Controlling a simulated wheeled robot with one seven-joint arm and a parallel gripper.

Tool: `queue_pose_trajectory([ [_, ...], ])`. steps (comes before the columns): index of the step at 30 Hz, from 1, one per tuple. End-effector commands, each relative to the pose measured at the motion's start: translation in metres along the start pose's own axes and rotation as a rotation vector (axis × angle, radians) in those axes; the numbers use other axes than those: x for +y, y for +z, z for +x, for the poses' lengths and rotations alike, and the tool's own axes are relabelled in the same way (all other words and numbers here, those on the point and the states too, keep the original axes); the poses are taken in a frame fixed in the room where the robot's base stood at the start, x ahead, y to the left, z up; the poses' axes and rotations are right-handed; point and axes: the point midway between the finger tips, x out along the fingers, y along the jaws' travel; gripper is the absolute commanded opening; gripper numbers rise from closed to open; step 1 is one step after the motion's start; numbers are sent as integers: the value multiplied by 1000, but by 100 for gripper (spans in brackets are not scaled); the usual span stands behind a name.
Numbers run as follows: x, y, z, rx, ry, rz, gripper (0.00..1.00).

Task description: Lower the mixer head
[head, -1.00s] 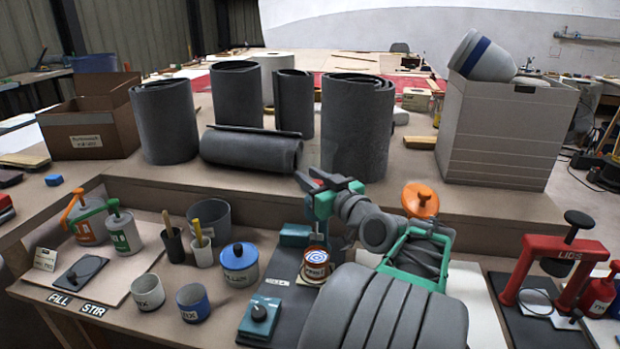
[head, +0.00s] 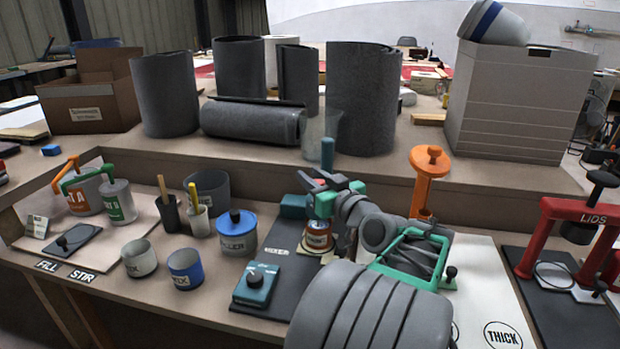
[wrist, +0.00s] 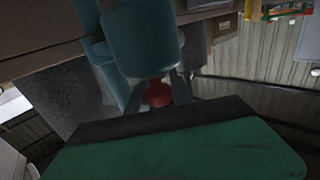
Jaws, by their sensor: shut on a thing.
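The mixer is teal. Its head (head: 320,204) hangs upright above a small orange-and-white can (head: 318,237), seemingly close to its top; whether they touch I cannot tell. In the wrist view the mixer head (wrist: 140,42) is a teal cylinder with a red knob (wrist: 158,94) at its end. My gripper (head: 330,183) reaches in from the right and is shut on the red knob; the fingers (wrist: 160,92) stand either side of it. A teal post (head: 327,155) rises behind my gripper. A teal box with a black dial (head: 256,284) sits on the dark mixer mat (head: 277,240).
A blue-lidded filler pot (head: 237,234), two cups (head: 186,268) and stir-stick holders stand left of the mat. An orange-topped post (head: 428,180) and a red lids press (head: 580,215) stand right. Grey rolls (head: 362,100) line the raised shelf behind.

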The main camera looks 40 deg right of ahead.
Motion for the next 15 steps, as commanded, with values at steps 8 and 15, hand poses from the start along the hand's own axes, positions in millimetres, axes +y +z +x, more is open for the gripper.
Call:
queue_pose_trajectory([
  [8, -2, 7, 0, -12, -2, 10, 42],
  [15, -1, 5, 0, -9, -2, 7, 49],
])
